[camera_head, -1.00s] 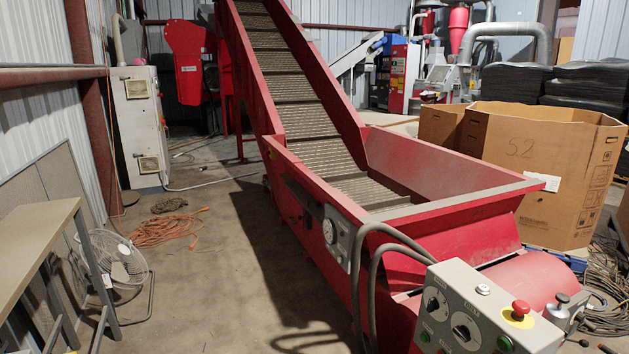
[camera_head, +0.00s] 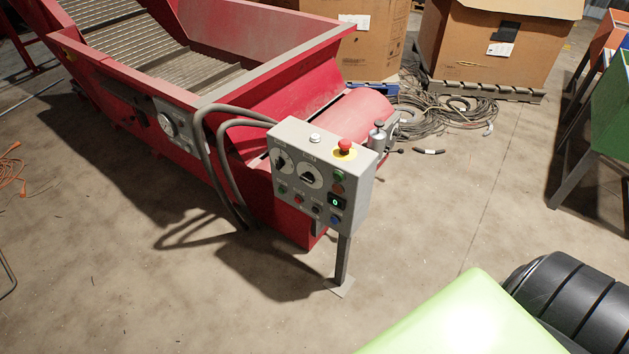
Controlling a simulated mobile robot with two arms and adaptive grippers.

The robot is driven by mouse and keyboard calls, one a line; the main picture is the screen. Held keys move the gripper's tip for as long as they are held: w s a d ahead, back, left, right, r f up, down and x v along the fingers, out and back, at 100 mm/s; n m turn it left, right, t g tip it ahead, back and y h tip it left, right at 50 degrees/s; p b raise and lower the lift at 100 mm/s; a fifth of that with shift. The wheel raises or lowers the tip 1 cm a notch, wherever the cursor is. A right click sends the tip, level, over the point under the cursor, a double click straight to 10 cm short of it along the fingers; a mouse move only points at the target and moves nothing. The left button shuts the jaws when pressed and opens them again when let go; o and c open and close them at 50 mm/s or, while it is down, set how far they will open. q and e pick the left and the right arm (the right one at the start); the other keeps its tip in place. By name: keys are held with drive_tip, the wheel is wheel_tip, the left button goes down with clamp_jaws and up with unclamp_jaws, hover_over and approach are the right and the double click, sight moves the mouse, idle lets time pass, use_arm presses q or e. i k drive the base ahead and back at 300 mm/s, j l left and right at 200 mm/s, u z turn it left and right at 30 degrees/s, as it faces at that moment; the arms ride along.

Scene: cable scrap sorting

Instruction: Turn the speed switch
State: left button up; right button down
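A grey control box (camera_head: 322,180) stands on a post beside the red conveyor, near the middle of the head view. Its sloped front has two black rotary knobs on pale round dials, a left knob (camera_head: 281,160) and a right knob (camera_head: 309,176). The dial labels are too small to read, so I cannot tell which is the speed switch. A red mushroom button (camera_head: 344,145) sits on top. Neither gripper is in view.
Cable coils (camera_head: 455,108) and cardboard boxes (camera_head: 497,48) lie behind.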

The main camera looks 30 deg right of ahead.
sight(279, 162)
drive_tip(key=i+z, duration=0.2)
drive_tip(key=z, duration=0.15)
drive_tip(key=i+l+z, duration=0.1)
drive_tip(key=z, duration=0.3)
drive_tip(key=i+z, duration=0.1)
drive_tip(key=z, duration=0.25)
drive_tip(key=i+j+z, duration=0.1)
drive_tip(key=j+z, duration=0.3)
drive_tip(key=i+j+z, duration=0.1)
drive_tip(key=j+z, duration=1.05)
drive_tip(key=k+l, duration=0.05)
drive_tip(key=l, duration=0.05)
